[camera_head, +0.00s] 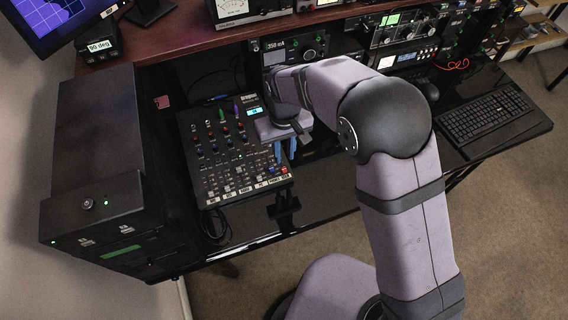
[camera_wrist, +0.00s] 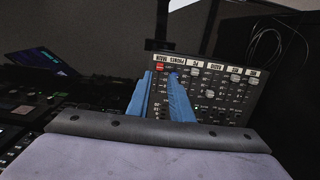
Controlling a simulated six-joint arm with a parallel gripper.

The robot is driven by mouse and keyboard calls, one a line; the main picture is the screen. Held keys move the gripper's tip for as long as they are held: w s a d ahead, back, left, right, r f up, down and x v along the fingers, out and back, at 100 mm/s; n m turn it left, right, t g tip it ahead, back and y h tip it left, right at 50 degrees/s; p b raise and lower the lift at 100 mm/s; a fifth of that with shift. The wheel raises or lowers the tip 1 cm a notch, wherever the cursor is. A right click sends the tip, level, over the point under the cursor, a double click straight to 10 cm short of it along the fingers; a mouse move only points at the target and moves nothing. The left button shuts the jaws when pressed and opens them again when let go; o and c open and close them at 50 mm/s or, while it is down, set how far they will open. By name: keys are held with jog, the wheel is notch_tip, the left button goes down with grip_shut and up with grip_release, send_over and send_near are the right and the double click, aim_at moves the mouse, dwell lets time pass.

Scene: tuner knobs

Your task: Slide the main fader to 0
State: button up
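The black mixer (camera_head: 222,172) lies on the desk, with rows of knobs and a strip of fader labels along its near edge. In the wrist view the mixer panel (camera_wrist: 222,100) appears upside down, with the MAIN label at its left end. A small red cap (camera_wrist: 160,67), which looks like the main fader, sits beside that label, at the labelled end of its column. My gripper (camera_wrist: 159,74) has its two blue fingers apart, with the red cap visible between the tips. I cannot tell whether they touch it. In the head view my gripper (camera_head: 285,156) is over the mixer's right side.
A small lit display (camera_head: 253,112) is at the mixer's upper right. A tall black case (camera_head: 105,170) stands to the left, and radio units (camera_head: 405,58) stand behind. A keyboard (camera_head: 497,113) lies to the right. The glossy desk in front of the mixer is mostly clear.

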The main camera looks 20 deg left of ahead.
aim_at(284, 169)
jog(key=shift+f+p, duration=0.9)
jog(key=shift+f, duration=2.6)
grip_shut()
